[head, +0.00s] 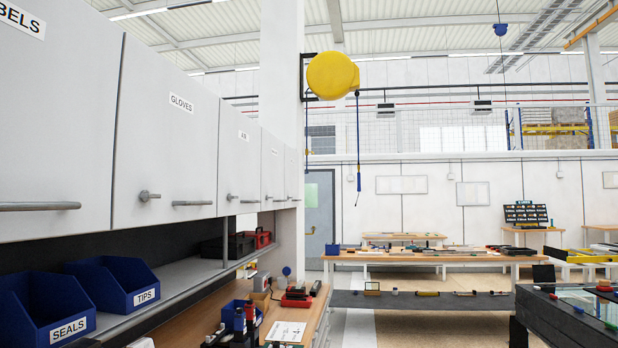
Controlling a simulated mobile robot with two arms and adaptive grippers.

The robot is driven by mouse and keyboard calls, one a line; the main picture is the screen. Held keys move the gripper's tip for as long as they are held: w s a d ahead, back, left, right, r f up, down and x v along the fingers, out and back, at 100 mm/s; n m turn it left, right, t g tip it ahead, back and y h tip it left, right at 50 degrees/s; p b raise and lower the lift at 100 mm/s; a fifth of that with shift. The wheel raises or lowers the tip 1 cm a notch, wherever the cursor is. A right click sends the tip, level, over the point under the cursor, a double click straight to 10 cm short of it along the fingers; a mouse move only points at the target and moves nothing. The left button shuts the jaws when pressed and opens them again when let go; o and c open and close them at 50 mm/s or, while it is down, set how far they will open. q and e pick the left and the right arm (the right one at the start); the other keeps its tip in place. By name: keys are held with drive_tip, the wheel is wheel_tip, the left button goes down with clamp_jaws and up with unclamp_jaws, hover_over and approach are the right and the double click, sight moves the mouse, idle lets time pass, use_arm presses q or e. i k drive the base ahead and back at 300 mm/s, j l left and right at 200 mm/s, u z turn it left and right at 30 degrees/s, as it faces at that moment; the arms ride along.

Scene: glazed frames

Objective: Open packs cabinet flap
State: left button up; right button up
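A row of grey wall cabinets with closed flaps runs along the left side of the head view. The nearest flap (55,120), cut by the left edge, carries a label ending in "BELS" and has a long bar handle (40,206). The flap beside it (165,145) reads "GLOVES", with a bar handle (193,203) and a round knob (149,196) low on its front. A narrower flap (238,160) follows, its short label too small to read surely. Further flaps (273,170) recede behind it. I can read no "PACKS" label. Neither gripper shows.
Under the cabinets, a shelf (190,275) holds blue bins labelled "SEALS" (45,310) and "TIPS" (112,284). A wooden worktop (190,320) below carries bottles and tools. A yellow reel (333,76) hangs ahead. A dark table (560,320) stands right; open floor (390,325) lies between.

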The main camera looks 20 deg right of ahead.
sight(292, 157)
drive_tip(key=i+l, duration=0.1)
drive_tip(key=l, duration=0.3)
drive_tip(key=i+l, duration=0.1)
drive_tip(key=l, duration=0.35)
drive_tip(key=i+l, duration=0.1)
drive_tip(key=l, duration=0.3)
drive_tip(key=i+l, duration=0.1)
drive_tip(key=l, duration=0.35)
drive_tip(key=i+l, duration=0.4)
drive_tip(key=i, duration=0.2)
drive_tip(key=i+l, duration=0.4)
drive_tip(key=i, duration=0.15)
drive_tip(key=i+l+u, duration=0.1)
drive_tip(key=i+l, duration=0.35)
drive_tip(key=i, duration=0.15)
drive_tip(key=i+l+u, duration=0.15)
drive_tip(key=i+u, duration=0.2)
drive_tip(key=i+l+u, duration=0.45)
drive_tip(key=l, duration=0.15)
drive_tip(key=i+l+u, duration=0.25)
drive_tip(key=l+u, duration=0.2)
drive_tip(key=l, duration=0.2)
